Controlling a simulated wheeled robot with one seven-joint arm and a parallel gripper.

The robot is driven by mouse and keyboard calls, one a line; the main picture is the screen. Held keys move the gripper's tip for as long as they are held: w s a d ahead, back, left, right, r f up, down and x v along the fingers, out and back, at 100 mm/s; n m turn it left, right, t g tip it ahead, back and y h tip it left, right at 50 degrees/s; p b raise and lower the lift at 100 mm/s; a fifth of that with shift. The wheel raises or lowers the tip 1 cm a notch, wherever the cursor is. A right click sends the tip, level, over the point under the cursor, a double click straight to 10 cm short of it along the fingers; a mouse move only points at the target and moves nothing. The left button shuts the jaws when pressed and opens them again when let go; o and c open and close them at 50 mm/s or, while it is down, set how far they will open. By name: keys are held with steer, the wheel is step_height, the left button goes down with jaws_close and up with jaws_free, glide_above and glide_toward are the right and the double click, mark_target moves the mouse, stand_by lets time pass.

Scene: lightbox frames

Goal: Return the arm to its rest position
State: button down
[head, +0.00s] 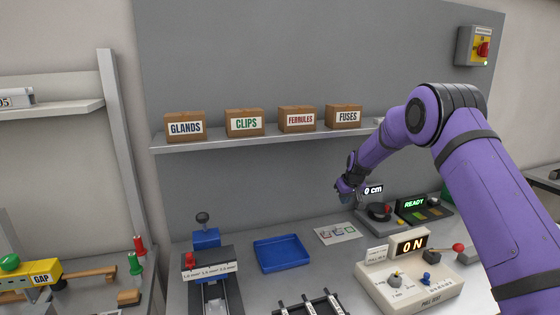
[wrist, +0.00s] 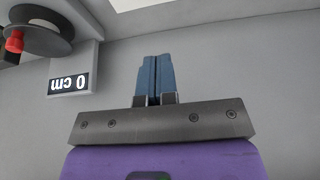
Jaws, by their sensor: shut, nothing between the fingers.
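My purple arm comes in from the right in the head view. It bends down so that my gripper (head: 342,190) hangs over the back of the bench, left of the "0 cm" display (head: 373,189). In the wrist view, the blue fingers of my gripper (wrist: 154,58) are together with nothing between them. A plain grey surface lies beyond them. The "0 cm" display (wrist: 70,84) appears upside down at the left there, beside a dark spool (wrist: 38,30).
A shelf (head: 260,137) with several labelled boxes runs along the wall. Below are a blue tray (head: 282,253), a printed card (head: 337,233), a panel (head: 412,275) reading "ON", a "READY" unit (head: 424,207) and a blue-and-grey press (head: 207,262). Open air surrounds the tray.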

steer(key=s+d+r+m, duration=0.1)
steer(key=s+d+r, duration=0.1)
steer(key=s+r, duration=1.15)
steer(key=s+d+r, duration=0.2)
steer(key=s+r, duration=1)
steer(key=r, duration=0.3)
steer(key=s+d+m+h, duration=0.1)
steer(key=s+d+m, duration=0.1)
steer(key=s, duration=3.2)
steer(key=shift+s+d+r+t, duration=0.15)
steer(key=shift+s+t, duration=0.2)
steer(key=shift+t, duration=0.05)
